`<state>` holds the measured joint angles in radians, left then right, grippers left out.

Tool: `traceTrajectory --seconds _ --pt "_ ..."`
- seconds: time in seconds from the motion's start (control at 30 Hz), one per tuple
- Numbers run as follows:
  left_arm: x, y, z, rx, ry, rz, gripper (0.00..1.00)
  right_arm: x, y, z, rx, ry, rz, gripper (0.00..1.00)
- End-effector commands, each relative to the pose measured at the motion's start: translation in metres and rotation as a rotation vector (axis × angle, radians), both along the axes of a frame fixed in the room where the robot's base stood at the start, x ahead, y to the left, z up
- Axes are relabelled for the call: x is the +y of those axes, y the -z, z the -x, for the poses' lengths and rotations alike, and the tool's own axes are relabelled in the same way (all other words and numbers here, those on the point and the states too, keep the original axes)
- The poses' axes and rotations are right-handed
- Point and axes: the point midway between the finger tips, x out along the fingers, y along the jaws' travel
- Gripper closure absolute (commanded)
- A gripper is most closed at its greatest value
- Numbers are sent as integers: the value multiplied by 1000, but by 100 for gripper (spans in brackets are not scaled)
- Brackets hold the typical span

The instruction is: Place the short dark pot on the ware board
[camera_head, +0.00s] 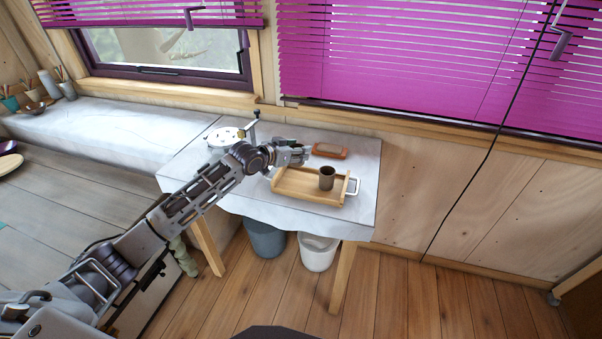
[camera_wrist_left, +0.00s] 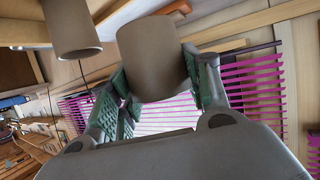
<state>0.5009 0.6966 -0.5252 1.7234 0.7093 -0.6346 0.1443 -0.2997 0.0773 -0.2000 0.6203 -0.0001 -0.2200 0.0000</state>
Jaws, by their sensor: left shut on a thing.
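My left gripper (camera_head: 300,155) is over the back of the cloth-covered table, just behind the left part of the wooden ware board (camera_head: 296,190). In the left wrist view, its green-padded fingers (camera_wrist_left: 158,90) are shut on a dark brown pot (camera_wrist_left: 152,52). In the head view the gripper hides this pot. A second dark pot (camera_head: 327,180) stands upright on the right part of the board. A similar brown pot shows in the left wrist view (camera_wrist_left: 72,28), apart from the held one. My right gripper is in neither view.
An orange-brown block (camera_head: 330,151) lies behind the board. A round white disc (camera_head: 226,137) is at the table's back left. A grey bucket (camera_head: 265,238) and a white bucket (camera_head: 318,253) stand under the table. The board's left and middle are bare.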

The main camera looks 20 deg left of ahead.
Motion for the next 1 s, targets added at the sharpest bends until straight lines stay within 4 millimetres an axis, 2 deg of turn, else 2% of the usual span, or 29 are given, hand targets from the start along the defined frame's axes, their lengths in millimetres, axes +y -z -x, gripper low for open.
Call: traceTrajectory --seconds 0.1,0.3,0.77,1.0 --pt "0 17 0 2 -2 1 84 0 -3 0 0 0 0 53" --pt "0 39 0 0 0 0 84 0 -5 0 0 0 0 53" --pt "0 45 0 0 0 0 84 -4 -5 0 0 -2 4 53" --pt "0 67 0 1 0 0 84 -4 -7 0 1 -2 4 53"
